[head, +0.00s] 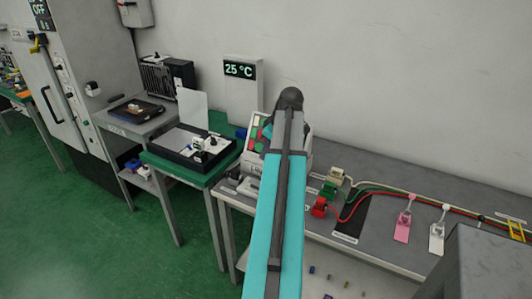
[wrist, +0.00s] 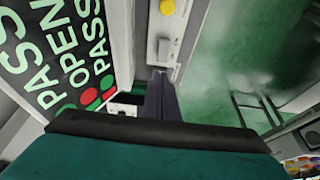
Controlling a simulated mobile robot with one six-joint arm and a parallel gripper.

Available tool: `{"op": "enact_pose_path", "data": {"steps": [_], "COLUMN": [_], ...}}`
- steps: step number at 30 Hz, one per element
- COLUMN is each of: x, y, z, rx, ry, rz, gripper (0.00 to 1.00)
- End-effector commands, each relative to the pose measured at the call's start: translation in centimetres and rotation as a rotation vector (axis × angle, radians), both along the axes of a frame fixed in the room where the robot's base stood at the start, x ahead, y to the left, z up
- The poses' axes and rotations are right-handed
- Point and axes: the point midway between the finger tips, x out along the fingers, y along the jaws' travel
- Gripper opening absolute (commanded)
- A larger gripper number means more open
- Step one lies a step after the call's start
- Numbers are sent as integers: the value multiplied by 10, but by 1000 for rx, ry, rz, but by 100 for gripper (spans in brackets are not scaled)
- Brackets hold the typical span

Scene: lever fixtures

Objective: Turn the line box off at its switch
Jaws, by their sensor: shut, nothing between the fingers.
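In the wrist view a narrow grey box face (wrist: 155,22) carries a round yellow button or lamp (wrist: 167,7) and a small pale switch-like part (wrist: 163,46) below it. I cannot read a label on it, so I cannot confirm that it is the line box. My gripper (wrist: 160,73) is shut and empty, its fingertips just below that small part in the picture. I cannot tell whether they touch it. In the head view my arm hides the gripper and most of a pale box (head: 303,150) on the bench. The switch's position is unclear.
A dark panel (wrist: 62,50) reading PASS, OPEN, PASS, with red and green dots, stands close left in the wrist view. In the head view, connectors (head: 320,207), cables and tags lie on the grey bench right of my arm. A 25 °C display (head: 239,70) stands behind.

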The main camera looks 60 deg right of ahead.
Motion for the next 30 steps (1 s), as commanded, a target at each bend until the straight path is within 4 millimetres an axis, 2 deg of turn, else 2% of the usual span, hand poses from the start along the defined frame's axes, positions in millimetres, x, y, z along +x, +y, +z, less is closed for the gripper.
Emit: {"op": "enact_pose_path", "data": {"steps": [30], "x": [35], "y": [1], "z": [-95], "rx": [2], "ry": [1], "rz": [1], "gripper": [0]}}
